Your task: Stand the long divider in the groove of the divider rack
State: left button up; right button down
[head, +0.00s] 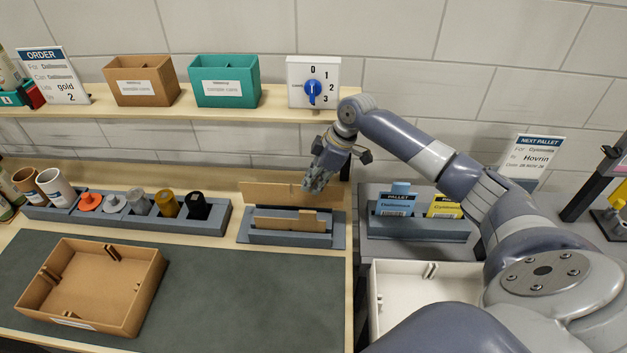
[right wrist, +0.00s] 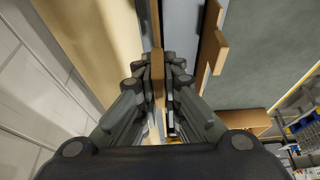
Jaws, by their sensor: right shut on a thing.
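The long divider (head: 270,192) is a thin brown board, upright on its long edge at the back of the grey divider rack (head: 243,238). My right gripper (head: 318,180) is shut on it near its right end, from above. In the right wrist view the divider (right wrist: 157,75) shows edge-on between the fingertips (right wrist: 157,82). I cannot tell whether its lower edge is in the groove or just above it. A shorter notched divider (head: 285,224) stands in the front of the rack; it also shows in the right wrist view (right wrist: 211,45). My left gripper is not in view.
A brown tray (head: 140,318) lies on the dark mat (head: 250,305). A grey holder (head: 220,218) with several items stands left of the rack. Right of it are a card holder (head: 415,229) and a white tray (head: 450,270). A dial box (head: 313,72) is on the shelf.

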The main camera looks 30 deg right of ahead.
dwell(0.7)
jog(key=shift+p, duration=0.4)
jog(key=shift+f, duration=0.3)
jog(key=shift+f+b, duration=1.2)
jog(key=shift+f, duration=1.05)
jog(key=c, duration=1.7)
grip_release()
